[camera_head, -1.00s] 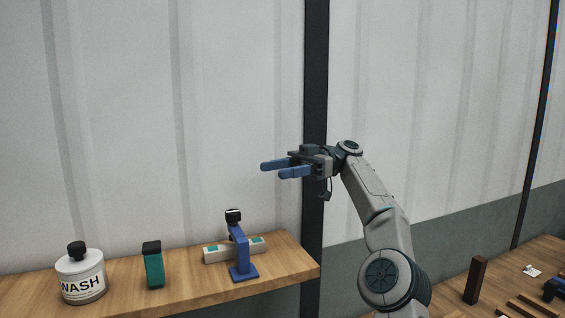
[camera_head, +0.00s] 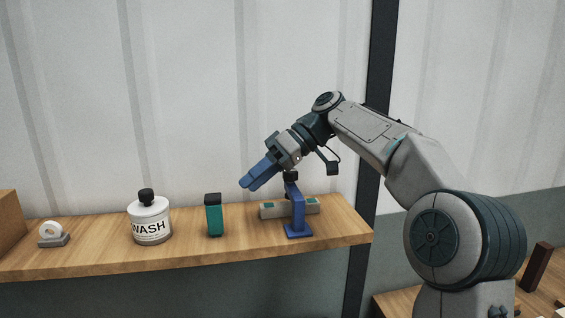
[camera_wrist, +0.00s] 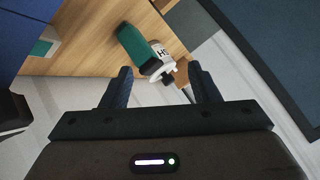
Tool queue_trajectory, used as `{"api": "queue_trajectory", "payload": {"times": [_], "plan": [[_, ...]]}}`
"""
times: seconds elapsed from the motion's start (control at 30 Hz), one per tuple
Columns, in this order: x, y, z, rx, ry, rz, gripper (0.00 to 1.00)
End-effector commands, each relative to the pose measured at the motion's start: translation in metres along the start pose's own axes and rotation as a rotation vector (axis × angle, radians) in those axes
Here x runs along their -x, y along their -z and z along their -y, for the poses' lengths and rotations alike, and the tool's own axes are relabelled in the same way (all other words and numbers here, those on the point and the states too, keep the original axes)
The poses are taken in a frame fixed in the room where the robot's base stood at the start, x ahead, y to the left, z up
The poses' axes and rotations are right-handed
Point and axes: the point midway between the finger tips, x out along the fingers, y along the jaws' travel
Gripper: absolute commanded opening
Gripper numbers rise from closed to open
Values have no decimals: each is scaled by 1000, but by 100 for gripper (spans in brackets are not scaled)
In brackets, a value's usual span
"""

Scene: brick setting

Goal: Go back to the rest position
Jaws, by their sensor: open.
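My gripper (camera_head: 257,177) is open and empty in the head view. It is raised above the wooden shelf, its blue fingers angled down to the left. It appears in front of the wall, above the green bottle and the blue stand. In the wrist view my two dark fingers (camera_wrist: 160,88) are spread apart with nothing held between them. Beyond them the green bottle (camera_wrist: 138,47) and part of the white WASH bottle show, apart from the fingers.
The shelf (camera_head: 100,262) holds a tape dispenser (camera_head: 53,235), the white WASH bottle (camera_head: 151,219), the green bottle (camera_head: 213,216), a blue stand (camera_head: 298,212) and a pale block (camera_head: 270,211). A brown box (camera_head: 10,222) stands far left. Another wooden surface with a dark block (camera_head: 536,267) is lower right.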

Motion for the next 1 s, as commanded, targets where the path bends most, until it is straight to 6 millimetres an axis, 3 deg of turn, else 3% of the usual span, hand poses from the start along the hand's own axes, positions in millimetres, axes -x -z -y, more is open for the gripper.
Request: {"api": "queue_trajectory", "payload": {"times": [0.1,0.33,0.57,0.9,1.0], "plan": [[-30,-27,4,-152,-148,101,55],[-51,-87,7,-379,-406,194,55],[-50,-163,19,-577,-669,212,55],[-39,-307,51,-832,-1013,95,55],[-41,-340,58,-876,-1067,51,55]]}}
